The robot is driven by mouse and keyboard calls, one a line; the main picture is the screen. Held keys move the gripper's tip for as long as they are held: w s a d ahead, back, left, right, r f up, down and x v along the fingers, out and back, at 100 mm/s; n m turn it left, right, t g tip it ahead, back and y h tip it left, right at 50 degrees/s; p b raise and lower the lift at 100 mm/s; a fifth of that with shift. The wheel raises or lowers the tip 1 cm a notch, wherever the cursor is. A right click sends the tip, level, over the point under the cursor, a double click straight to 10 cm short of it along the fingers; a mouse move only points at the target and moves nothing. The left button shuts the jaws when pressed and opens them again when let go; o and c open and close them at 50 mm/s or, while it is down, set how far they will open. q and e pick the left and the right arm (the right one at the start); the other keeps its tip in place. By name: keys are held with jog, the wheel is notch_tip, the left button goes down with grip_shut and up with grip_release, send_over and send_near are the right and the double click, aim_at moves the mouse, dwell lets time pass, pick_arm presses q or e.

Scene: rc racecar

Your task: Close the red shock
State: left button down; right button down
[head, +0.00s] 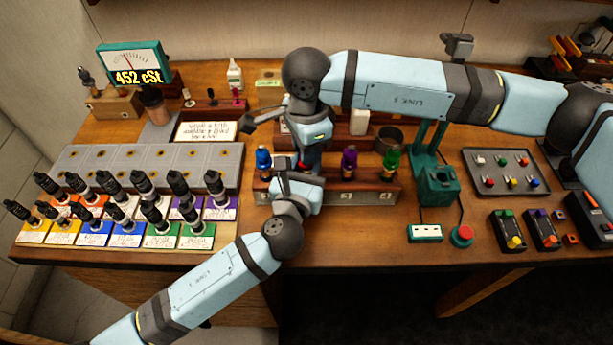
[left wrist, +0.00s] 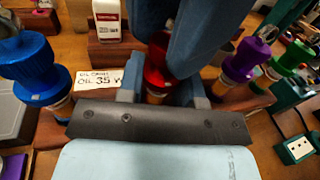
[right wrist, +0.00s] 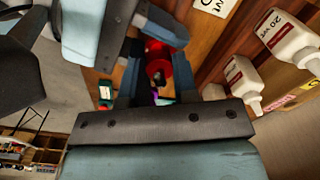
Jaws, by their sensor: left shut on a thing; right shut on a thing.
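The red shock (head: 303,160) stands in the wooden rack (head: 345,197) between the blue shock (head: 263,159) and the purple shock (head: 349,160). Both my grippers meet at it and hide most of it in the head view. My left gripper (head: 299,172) is shut on it from the front; its red part (left wrist: 157,80) shows between the fingers in the left wrist view. My right gripper (head: 309,150) is shut on it from above and behind; red (right wrist: 165,65) shows between its fingers in the right wrist view. Whether the cap is seated is hidden.
A green shock (head: 391,162) stands at the rack's right end. A green press (head: 436,180) stands to the right. White oil bottles (right wrist: 292,40) stand behind the rack. The table front below the rack is clear.

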jog(key=m, duration=0.7)
jog(key=shift+m, duration=0.3)
jog(key=c, duration=0.8)
grip_release()
jog(key=shift+r, duration=0.1)
notch_tip(320, 180, up, 12)
pick_arm(q)
jog(key=c, duration=0.7)
grip_release()
jog(key=shift+s, duration=0.1)
